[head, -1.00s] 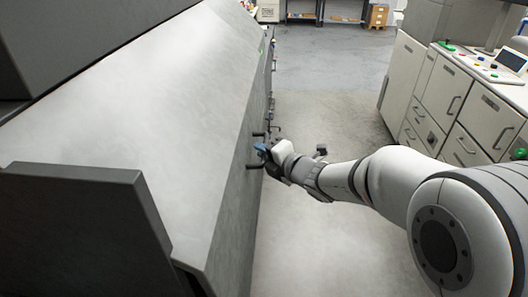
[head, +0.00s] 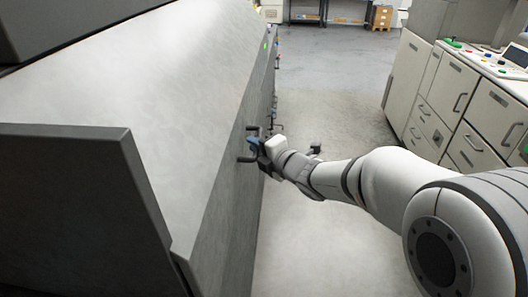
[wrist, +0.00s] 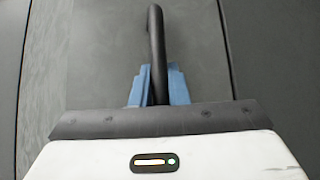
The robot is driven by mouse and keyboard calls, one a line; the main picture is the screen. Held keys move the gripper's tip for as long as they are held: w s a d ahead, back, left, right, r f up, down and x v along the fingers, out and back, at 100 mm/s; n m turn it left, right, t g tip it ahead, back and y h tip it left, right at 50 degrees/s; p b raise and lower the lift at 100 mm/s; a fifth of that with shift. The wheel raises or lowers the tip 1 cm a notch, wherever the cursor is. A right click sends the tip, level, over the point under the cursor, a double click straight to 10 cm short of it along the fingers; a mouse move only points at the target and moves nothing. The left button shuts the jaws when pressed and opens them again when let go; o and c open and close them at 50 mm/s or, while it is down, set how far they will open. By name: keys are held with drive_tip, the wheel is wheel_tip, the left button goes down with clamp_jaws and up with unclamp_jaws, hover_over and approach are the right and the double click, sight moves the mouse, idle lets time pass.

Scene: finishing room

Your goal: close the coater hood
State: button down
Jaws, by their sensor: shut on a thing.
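The coater hood (head: 150,75) is the large grey sloping panel that fills the left of the head view. Its dark bar handle (head: 247,158) stands out from the lower front face. My gripper (head: 256,147) is at this handle, with its blue fingers shut around the bar. In the wrist view, the blue fingers of my gripper (wrist: 158,86) sit on both sides of the dark handle (wrist: 156,45), against a grey panel. The far end of the handle is partly hidden behind my gripper in the head view.
A dark side panel (head: 75,200) stands at the near left. On the right is a light cabinet row (head: 450,90) with drawers and a control panel on top. The grey floor (head: 335,70) between them is clear. Shelves and brown boxes (head: 381,16) stand far back.

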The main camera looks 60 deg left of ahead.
drive_tip(key=shift+s+a+f+b, duration=0.2)
drive_tip(key=shift+s+f+b, duration=0.15)
drive_tip(key=shift+f, duration=0.15)
drive_tip(key=shift+r, duration=0.1)
drive_tip(key=shift+s, duration=0.1)
drive_tip(key=c, duration=1.5)
unclamp_jaws()
drive_tip(key=shift+s+a, duration=0.1)
drive_tip(key=shift+a, duration=0.05)
drive_tip(key=shift+c, duration=0.2)
drive_tip(key=shift+o, duration=0.7)
drive_tip(key=b+v, duration=0.2)
drive_tip(key=v, duration=0.6)
